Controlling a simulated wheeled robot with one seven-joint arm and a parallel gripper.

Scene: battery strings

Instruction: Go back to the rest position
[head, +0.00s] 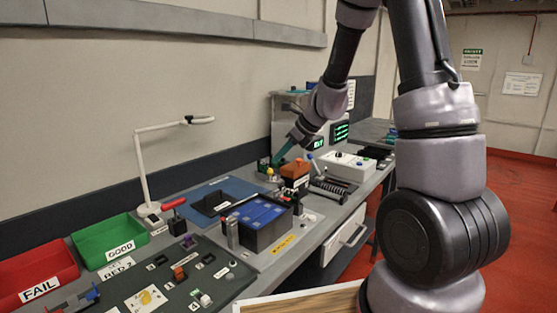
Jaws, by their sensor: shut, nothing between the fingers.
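My gripper (280,158) is at the far part of the bench, at the end of my arm, which reaches in from the upper right. Its teal fingers look shut with nothing seen between them. The fingertips point down and left, close to a small green and yellow item (268,170). I cannot tell whether they touch it. An orange-brown block (295,170) stands just right of and below the fingers.
Blue-topped batteries (258,218) stand mid-bench. A white lamp (142,170) rises at the left, behind a green GOOD bin (108,236) and red FAIL bin (36,272). A white instrument box (348,168) and coiled part (332,190) lie right of the gripper.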

